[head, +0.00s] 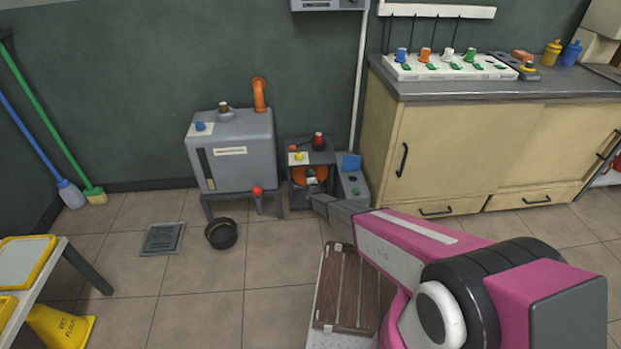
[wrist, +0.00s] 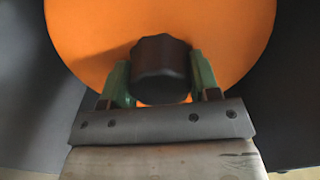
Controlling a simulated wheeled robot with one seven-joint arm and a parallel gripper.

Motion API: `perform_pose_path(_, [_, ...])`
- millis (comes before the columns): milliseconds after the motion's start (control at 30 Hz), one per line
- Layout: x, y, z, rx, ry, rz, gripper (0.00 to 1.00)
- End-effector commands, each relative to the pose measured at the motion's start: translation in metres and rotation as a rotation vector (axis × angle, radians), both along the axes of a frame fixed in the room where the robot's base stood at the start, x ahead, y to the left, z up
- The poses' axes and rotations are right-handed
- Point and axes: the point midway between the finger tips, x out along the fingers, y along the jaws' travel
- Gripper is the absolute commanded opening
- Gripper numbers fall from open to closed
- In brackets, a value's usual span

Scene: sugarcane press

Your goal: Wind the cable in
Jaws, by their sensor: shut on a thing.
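An orange reel disc (wrist: 235,30) fills the upper part of the wrist view, with a black knob (wrist: 160,68) in front of it. My gripper (wrist: 160,75) is shut on the black knob, one green finger on each side. In the head view, the reel (head: 301,176) sits inside a dark housing (head: 313,152) on the floor by the wall. My gripper (head: 314,188) reaches the front of the reel there. No loose cable on the floor can be made out.
A grey tank (head: 235,155) with a red knob stands left of the housing, and a grey box with a blue part (head: 350,172) stands on its right. A black bowl (head: 221,233) and a floor drain (head: 162,239) lie in front. A beige cabinet (head: 450,150) stands right.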

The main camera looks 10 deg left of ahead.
Motion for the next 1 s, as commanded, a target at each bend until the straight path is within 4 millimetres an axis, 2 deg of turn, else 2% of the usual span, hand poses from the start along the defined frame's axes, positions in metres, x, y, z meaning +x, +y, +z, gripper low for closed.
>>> perform_pose_path(300, [-0.0007, -0.0008, -0.0005, 0.074, 0.022, 0.0, 0.13])
perform_pose_path(733, [-0.0008, -0.0009, -0.0007, 0.085, 0.026, -0.002, 0.14])
perform_pose_path(767, [-0.0008, -0.0009, -0.0007, 0.084, 0.026, -0.002, 0.66])
perform_pose_path(800, [-0.0007, -0.0009, -0.0006, 0.083, 0.026, -0.001, 0.79])
perform_pose_path(833, [-0.0006, -0.0007, -0.0006, 0.083, 0.025, -0.001, 0.81])
perform_pose_path(1000, [-0.0003, -0.0004, -0.0003, 0.081, 0.024, -0.001, 0.81])
